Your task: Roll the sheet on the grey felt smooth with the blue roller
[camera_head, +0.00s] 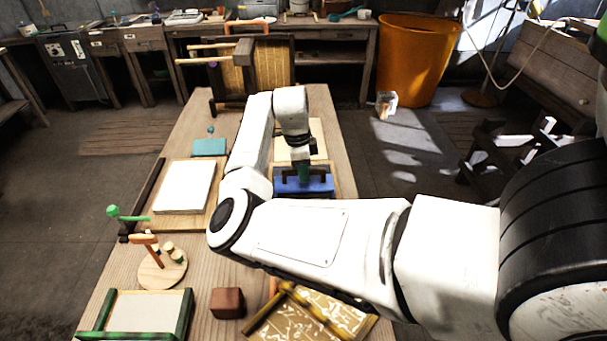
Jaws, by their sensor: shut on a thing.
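The blue roller (303,186) is at the right side of the long wooden table. My gripper (303,168) points down over it and is shut on its dark green handle. A pale cream sheet (316,130) on a board shows just behind the gripper. My arm hides part of this sheet and the area in front of the roller. I cannot make out the grey felt, nor whether the roller touches the sheet.
A thick white slab (185,187) lies on a board at left. A teal block (209,147) is behind it. A round wooden stand (162,270), a green-edged tray (148,311) and a brown block (227,302) are nearer. A wooden frame (262,66) stands at the table's far end.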

